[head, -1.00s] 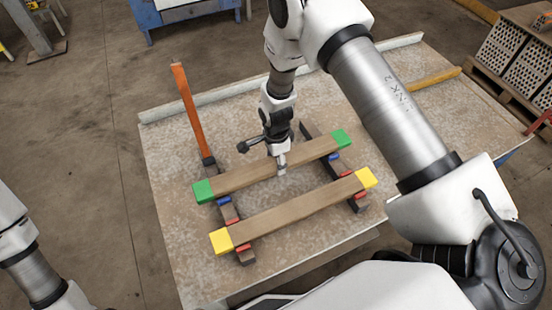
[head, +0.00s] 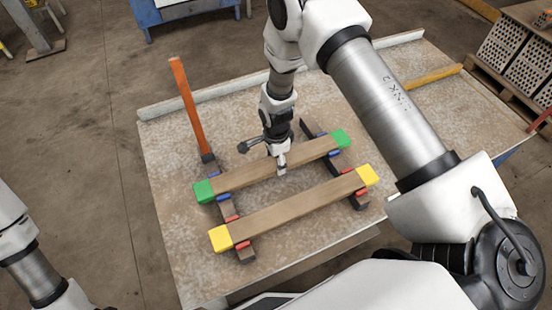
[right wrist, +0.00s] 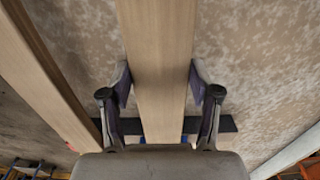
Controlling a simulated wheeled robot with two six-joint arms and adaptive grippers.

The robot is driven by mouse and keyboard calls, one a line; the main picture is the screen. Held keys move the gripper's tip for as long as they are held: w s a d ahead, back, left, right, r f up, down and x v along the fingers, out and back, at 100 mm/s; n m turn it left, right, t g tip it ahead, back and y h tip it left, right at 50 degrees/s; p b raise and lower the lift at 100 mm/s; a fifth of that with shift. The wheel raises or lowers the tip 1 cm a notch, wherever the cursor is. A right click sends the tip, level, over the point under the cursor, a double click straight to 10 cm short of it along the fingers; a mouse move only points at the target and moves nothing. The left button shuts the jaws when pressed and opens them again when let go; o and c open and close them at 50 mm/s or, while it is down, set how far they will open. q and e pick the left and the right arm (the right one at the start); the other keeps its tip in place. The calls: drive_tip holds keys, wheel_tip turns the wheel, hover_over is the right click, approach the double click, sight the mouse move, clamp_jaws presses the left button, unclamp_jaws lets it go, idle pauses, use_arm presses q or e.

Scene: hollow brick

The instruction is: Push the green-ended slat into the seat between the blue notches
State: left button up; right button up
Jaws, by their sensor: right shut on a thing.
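The green-ended slat (head: 240,175) lies across the two dark rails, parallel to the yellow-ended slat. Its left green end (head: 204,191) is over the left rail (head: 228,208), with blue notch pieces (head: 222,197) showing on both sides of it there. Blue also shows by the right green end (head: 340,138). The slat appears low between the blue pieces; whether it is fully down, I cannot tell. My right gripper (head: 281,165) is shut on the slat's middle from above; its fingers flank the wood (right wrist: 160,80) in the right wrist view. My left gripper is out of frame.
The yellow-ended slat (head: 290,208) lies on the rails nearer me, beside red notch pieces (head: 233,218). The speckled table (head: 165,215) is clear at left.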

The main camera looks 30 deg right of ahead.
drive_tip(key=o, duration=1.5)
wheel_tip(320, 180, up, 12)
